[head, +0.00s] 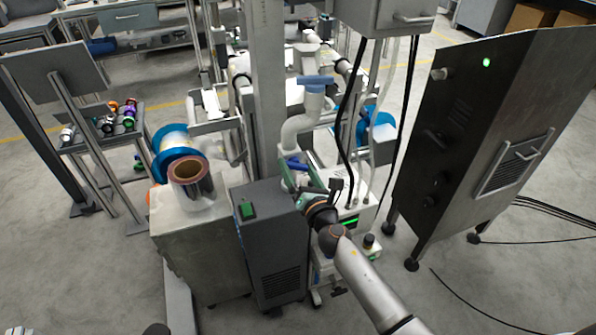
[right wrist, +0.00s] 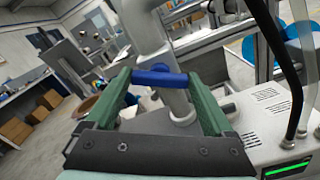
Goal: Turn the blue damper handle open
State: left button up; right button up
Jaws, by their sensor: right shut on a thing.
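The blue damper handle (head: 297,163) sits low at the white pipe, above the white machine. In the right wrist view the blue handle (right wrist: 160,77) lies crosswise between the two green fingers, its ends against them. My right gripper (head: 302,184) reaches in from the lower right and is shut on this handle; it also fills the lower part of the right wrist view (right wrist: 160,88). The fingers are spread by the handle's length. My left gripper is not in view.
A second blue piece (head: 315,84) sits higher on the white pipe (head: 300,128). A dark grey box (head: 270,245) with a green switch stands close left of my right arm. A tall black cabinet (head: 480,130) stands right. Black cables hang near the gripper.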

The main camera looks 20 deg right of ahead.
jog(key=m, duration=0.3)
jog(key=shift+f+b, duration=0.1)
jog(key=shift+b, duration=0.2)
jog(key=m, duration=0.3)
jog(key=shift+m+b, duration=0.3)
jog(key=m, duration=0.5)
jog(key=shift+m, duration=0.4)
jog(key=o, duration=1.1)
jog(key=shift+s, duration=0.15)
jog(key=s, duration=1.2)
jog(key=shift+s+d, duration=0.15)
jog(key=shift+d, duration=0.1)
